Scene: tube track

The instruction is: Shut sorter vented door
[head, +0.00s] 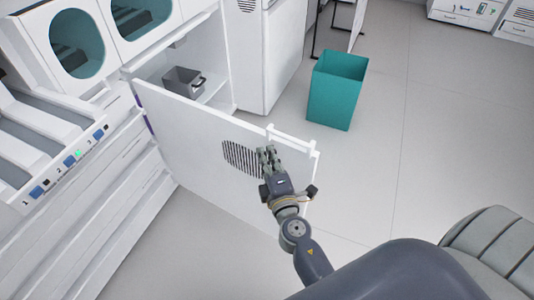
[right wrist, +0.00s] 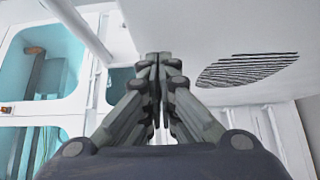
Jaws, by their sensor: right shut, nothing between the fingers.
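The white vented door (head: 190,140) stands swung open from the sorter cabinet (head: 212,60), with its hinge side at the left. Its black slotted vent (head: 240,158) shows near the free end, and also in the right wrist view (right wrist: 247,70). A white bar handle (head: 290,140) sits at the door's top right. My right gripper (head: 268,152) is shut and empty, in front of the door's outer face beside the vent. Whether its fingertips touch the door I cannot tell. My left gripper is out of view.
A grey bin with a handle (head: 182,80) sits inside the open compartment. A teal waste bin (head: 336,92) stands on the floor beyond the door. Numbered slots (head: 50,125) line the left. The floor (head: 450,130) at right is clear.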

